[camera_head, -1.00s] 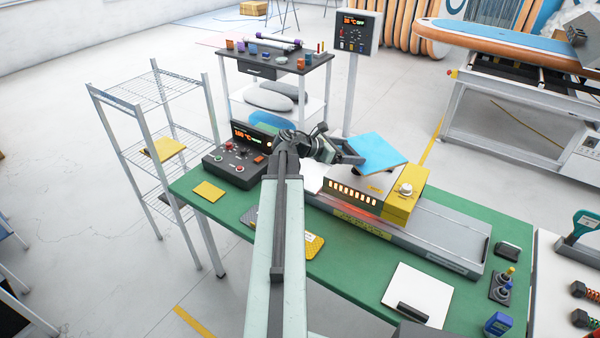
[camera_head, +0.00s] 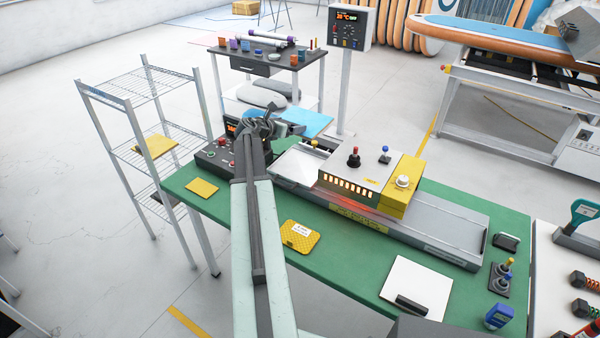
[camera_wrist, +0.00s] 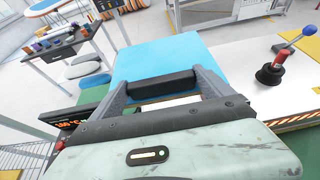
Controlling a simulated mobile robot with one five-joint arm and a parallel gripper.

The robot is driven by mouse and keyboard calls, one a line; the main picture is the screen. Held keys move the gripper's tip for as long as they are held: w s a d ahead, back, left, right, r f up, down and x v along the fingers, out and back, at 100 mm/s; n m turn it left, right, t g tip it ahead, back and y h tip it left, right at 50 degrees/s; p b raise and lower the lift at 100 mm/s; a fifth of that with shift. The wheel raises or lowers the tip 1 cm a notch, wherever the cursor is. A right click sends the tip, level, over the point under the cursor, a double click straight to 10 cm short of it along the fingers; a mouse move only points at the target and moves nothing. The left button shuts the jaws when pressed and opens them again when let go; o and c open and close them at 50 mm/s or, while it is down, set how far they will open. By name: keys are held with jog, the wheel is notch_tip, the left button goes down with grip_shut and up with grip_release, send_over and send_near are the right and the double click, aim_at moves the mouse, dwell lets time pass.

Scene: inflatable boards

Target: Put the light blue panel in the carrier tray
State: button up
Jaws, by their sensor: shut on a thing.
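The light blue panel (camera_head: 308,121) is a flat square held in the air beyond the back edge of the green bench, left of the heater unit. My gripper (camera_head: 290,129) is shut on its near edge. In the wrist view, the panel (camera_wrist: 165,52) extends forward from my gripper (camera_wrist: 162,86), with the dark jaw pad lying across it. A pale flat plate (camera_head: 293,166) lies at the left end of the long grey rail and looks like the carrier tray, but I cannot tell for certain. No panel shows on it.
The heater unit (camera_head: 350,182) with knobs and a yellow end block straddles the rail (camera_head: 440,232). A control box (camera_head: 214,158) stands left, partly behind my arm. A yellow pad (camera_head: 301,237) and white board (camera_head: 416,287) lie on the bench (camera_head: 345,262). A wire rack (camera_head: 140,100) stands left.

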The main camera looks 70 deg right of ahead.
jog(key=b, duration=1.1)
send_over(289, 177)
notch_tip(289, 177, down, 12)
notch_tip(289, 177, down, 11)
jog(key=b, duration=1)
jog(key=shift+r, duration=0.2)
jog(key=shift+s+r, duration=0.1)
jog(key=shift+r, duration=0.15)
jog(key=shift+f, duration=0.2)
jog(key=o, duration=1.4)
jog(key=shift+r, duration=0.1)
jog(key=shift+o, duration=0.2)
jog(key=shift+a+r+p, duration=0.1)
jog(key=shift+r+p, duration=0.2)
jog(key=shift+p, duration=0.05)
jog(key=p+v, duration=0.4)
jog(key=v, duration=0.7)
jog(key=shift+a, duration=0.4)
jog(key=shift+r, duration=0.1)
